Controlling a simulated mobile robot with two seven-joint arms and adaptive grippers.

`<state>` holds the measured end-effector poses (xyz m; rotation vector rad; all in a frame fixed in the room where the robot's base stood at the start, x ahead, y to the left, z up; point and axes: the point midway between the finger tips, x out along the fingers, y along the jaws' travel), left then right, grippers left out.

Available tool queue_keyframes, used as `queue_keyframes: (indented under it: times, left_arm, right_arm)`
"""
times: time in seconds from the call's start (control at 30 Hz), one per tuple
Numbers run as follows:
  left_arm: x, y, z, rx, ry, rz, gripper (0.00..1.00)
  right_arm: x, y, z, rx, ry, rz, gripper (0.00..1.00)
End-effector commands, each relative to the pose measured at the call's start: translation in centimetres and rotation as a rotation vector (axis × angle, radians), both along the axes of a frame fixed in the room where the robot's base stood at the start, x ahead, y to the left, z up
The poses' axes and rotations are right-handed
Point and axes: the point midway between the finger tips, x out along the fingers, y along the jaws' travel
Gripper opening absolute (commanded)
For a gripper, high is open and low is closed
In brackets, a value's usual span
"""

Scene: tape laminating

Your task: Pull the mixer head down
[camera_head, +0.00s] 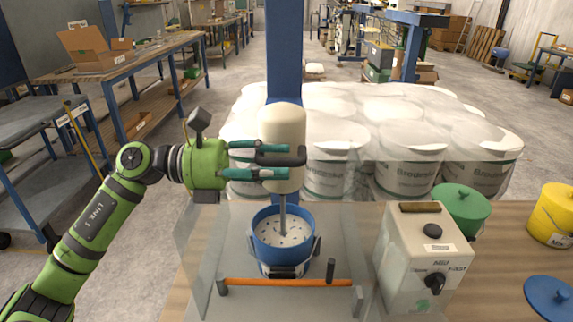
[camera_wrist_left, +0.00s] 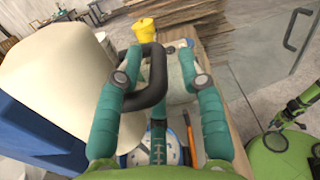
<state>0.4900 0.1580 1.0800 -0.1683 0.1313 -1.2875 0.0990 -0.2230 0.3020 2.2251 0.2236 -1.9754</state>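The cream mixer head (camera_head: 283,125) sits on a blue column (camera_head: 284,45) at the centre of the head view. Its shaft reaches down toward the blue bowl (camera_head: 284,262), which holds a white mix with dark specks. My left gripper (camera_head: 283,160) is level with the lower part of the head, its teal fingers spread above and below the black handle (camera_head: 296,158). In the left wrist view, the looped handle (camera_wrist_left: 158,75) lies between the fingers, which stand apart; whether they touch it is unclear.
A clear guard with an orange bar (camera_head: 288,283) stands in front of the bowl. A white control box (camera_head: 425,260) with a black knob stands to the right, beside green (camera_head: 463,208) and yellow (camera_head: 555,215) tubs. Wrapped white buckets (camera_head: 405,170) stand behind.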

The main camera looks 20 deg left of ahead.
Motion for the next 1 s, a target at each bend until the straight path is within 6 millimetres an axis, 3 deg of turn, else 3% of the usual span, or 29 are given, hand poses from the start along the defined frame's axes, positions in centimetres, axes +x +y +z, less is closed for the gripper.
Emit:
queue_keyframes:
  times: [0.2, 0.4, 0.6, 1.0]
  left_arm:
    - [-1.2, 4.7, -0.2, 0.003, 0.006, 0.004, 0.39]
    - [-2.2, 7.9, -0.2, 0.003, 0.005, 0.002, 0.39]
    - [-2.6, 9.1, -0.1, 0.003, 0.004, -0.001, 0.39]
    - [-2.6, 9.2, -0.1, 0.003, 0.002, -0.002, 0.39]
  right_arm:
    - [-0.2, 0.0, 0.0, 0.0, 0.002, -0.001, 0.39]
    - [-0.2, 0.0, 0.0, 0.0, 0.003, -0.001, 0.39]
    - [-0.3, 0.0, 0.0, 0.0, 0.003, -0.001, 0.39]
    - [-0.3, 0.0, 0.0, 0.0, 0.003, -0.001, 0.39]
